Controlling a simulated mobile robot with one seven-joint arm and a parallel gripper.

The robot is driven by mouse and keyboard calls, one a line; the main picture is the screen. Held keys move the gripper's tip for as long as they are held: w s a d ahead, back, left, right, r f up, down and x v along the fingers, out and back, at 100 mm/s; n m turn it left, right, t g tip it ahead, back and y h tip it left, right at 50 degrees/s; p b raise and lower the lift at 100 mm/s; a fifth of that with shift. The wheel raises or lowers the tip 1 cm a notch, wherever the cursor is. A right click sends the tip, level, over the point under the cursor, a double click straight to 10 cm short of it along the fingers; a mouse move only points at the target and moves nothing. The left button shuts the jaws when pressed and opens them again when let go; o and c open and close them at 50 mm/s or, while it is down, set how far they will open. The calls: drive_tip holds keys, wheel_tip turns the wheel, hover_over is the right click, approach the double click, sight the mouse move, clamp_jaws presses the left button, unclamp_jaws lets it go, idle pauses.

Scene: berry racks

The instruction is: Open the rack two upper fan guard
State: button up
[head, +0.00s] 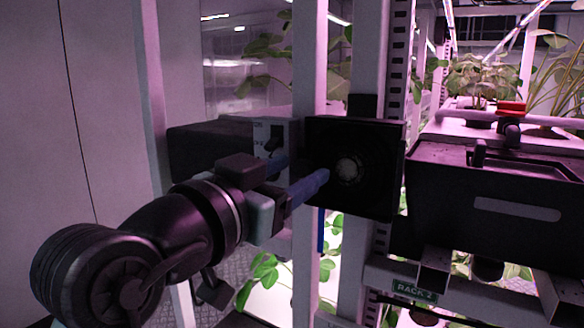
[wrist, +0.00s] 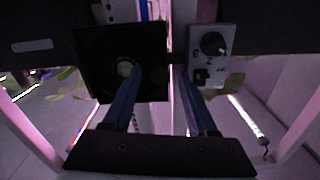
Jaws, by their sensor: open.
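The upper fan unit (head: 378,185) is a dark square panel with a pale round hub, mounted on the rack post above the RACK 2 label (head: 415,290). In the wrist view the fan unit (wrist: 92,75) is at upper left. I cannot tell its guard apart from the dark panel. My gripper (head: 303,170) is open, with two blue fingers pointing at the rack. In the head view one fingertip overlaps the panel just left of the hub; contact cannot be told. In the wrist view my gripper (wrist: 158,70) has its left fingertip by the hub and nothing visible between the fingers.
A pale control plate with a dark knob (wrist: 213,43) is close to the right finger; it also shows in the head view (head: 262,132). A black bin (head: 480,180) is right of the fan, with a red-handled valve (head: 511,107) above. White posts (head: 308,60) stand close to my gripper.

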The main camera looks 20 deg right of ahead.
clamp_jaws()
idle(1.3)
